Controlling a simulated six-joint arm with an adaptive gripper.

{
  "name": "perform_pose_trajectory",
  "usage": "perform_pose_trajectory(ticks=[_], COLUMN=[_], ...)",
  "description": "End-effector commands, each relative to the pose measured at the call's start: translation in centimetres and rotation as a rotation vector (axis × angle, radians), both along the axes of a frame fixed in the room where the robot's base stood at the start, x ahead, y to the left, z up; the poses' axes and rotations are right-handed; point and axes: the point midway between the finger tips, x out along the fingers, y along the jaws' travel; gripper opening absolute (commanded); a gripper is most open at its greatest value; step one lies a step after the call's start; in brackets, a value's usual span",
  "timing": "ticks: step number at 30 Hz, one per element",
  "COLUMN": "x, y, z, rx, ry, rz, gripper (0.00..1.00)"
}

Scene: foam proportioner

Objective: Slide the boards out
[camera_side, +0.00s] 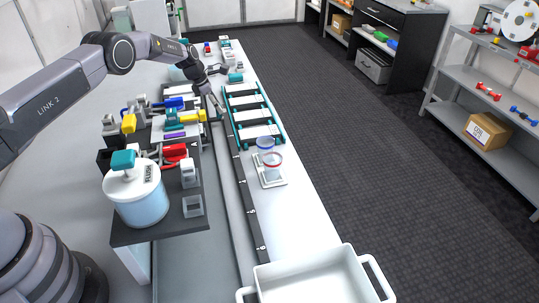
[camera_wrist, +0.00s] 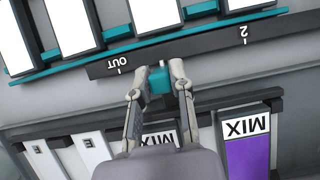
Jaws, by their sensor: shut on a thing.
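A teal frame (camera_side: 282,141) holding several white boards (camera_side: 262,133) lies on the long white bench. It also shows along the top of the wrist view (camera_wrist: 270,15), with the white boards (camera_wrist: 78,22) side by side. A dark rail (camera_wrist: 205,52) marked "OUT" and "2" runs along the frame's near edge. My gripper (camera_wrist: 160,80) has its two fingers on either side of a small teal tab (camera_wrist: 160,78) at this rail, and is shut on it. In the side view my gripper (camera_side: 217,108) is low, just left of the frame. The tab is hidden there.
Dark trays with "MIX" labels, one with purple (camera_wrist: 250,158), lie beside my gripper. A white-and-blue "FLUSH" container (camera_side: 142,200) stands on a dark stand at left. A clear cup (camera_side: 268,155) and a white bin (camera_side: 315,278) are nearer the camera.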

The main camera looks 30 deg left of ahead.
Motion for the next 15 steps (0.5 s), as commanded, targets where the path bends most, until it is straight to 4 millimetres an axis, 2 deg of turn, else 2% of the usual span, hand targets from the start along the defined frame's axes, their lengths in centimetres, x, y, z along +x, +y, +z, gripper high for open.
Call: perform_pose_trajectory(ticks=[6,15], x=[1.0,1.1], y=[0.6,1.0], z=[-0.1,0.0], rx=[0.0,0.002], ry=[-0.002,0.0], rz=[-0.001,-0.001], gripper=[0.0,0.0])
